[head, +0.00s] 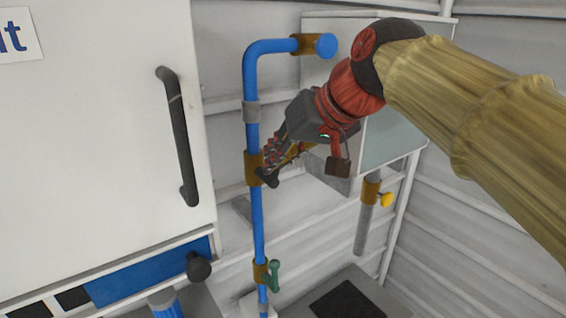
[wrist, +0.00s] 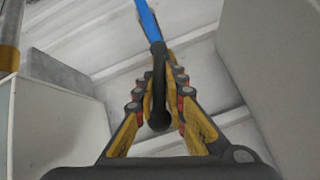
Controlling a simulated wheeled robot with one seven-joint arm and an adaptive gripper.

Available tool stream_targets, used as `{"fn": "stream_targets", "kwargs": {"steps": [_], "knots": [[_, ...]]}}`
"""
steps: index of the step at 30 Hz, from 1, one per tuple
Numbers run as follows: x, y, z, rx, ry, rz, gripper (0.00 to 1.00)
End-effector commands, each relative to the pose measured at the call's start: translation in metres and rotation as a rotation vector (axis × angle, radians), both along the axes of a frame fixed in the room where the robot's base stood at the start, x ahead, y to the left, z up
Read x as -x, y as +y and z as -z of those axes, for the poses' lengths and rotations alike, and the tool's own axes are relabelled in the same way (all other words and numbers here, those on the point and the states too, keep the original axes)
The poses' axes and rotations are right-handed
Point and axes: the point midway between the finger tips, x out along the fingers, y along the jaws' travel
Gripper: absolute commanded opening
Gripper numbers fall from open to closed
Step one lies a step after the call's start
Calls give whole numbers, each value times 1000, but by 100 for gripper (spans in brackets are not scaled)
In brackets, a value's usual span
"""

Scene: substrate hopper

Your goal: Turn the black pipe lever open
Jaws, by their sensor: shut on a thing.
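The black pipe lever (wrist: 158,88) shows in the wrist view as a dark bar with a rounded end, between the two yellow fingers of my gripper (wrist: 157,82). The fingers are shut on it. In the head view my gripper (head: 275,160) is at a brass fitting (head: 253,168) on the blue pipe (head: 257,215). A dark piece of the lever (head: 268,179) shows just below the fingers there; the rest of it is hidden by my gripper. The blue pipe runs up behind the lever in the wrist view (wrist: 149,22).
A white cabinet with a black handle (head: 178,135) stands at the left. A green lever (head: 273,275) sits lower on the blue pipe. A grey pipe with a yellow knob (head: 386,200) is at the right. A grey box (head: 395,135) is behind my arm.

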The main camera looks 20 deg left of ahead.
Motion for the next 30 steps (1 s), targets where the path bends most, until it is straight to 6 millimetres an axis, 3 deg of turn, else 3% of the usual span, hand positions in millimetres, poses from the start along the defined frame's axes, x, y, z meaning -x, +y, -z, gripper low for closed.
{"fn": "stream_targets", "kwargs": {"steps": [12,30], "knots": [[10,9,-3,158,-192,-3,0],[12,10,-3,200,-235,0,0]]}}
